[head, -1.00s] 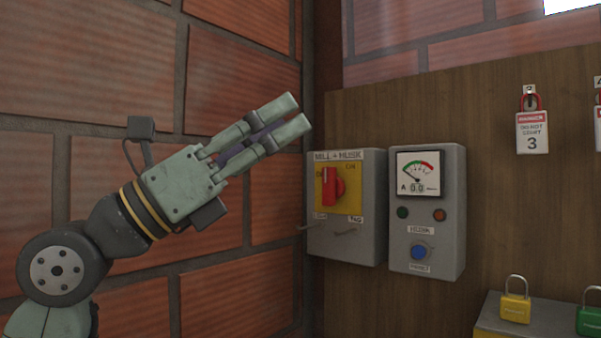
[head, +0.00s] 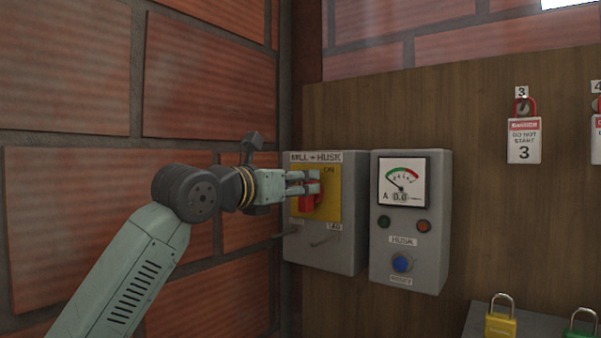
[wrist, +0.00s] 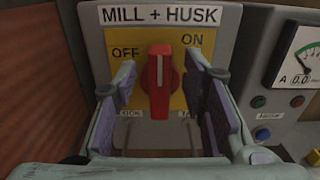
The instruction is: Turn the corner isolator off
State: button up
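The corner isolator is a grey box (head: 345,250) labelled MILL + HUSK, mounted beside the brick corner. Its red rotary handle (wrist: 159,82) sits on a yellow plate (wrist: 188,40) with OFF at upper left and ON at upper right. In the wrist view the handle stands about upright, between the two marks. My gripper (head: 316,182) is at the front of the box, and in the head view its fingers partly cover the handle. In the wrist view my gripper (wrist: 166,95) is open, one finger on each side of the handle, with gaps between.
A grey meter box (head: 412,270) with a dial, lamps and a blue button stands close to the right. Two short pegs stick out below the yellow plate. A red padlock with tag 3 (head: 524,140) hangs farther right. A yellow padlock (head: 500,325) stands lower right. Brick wall is close on the left.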

jog(key=shift+w+d, duration=0.4)
jog(key=shift+w, duration=0.15)
jog(key=shift+c, duration=0.5)
grip_shut()
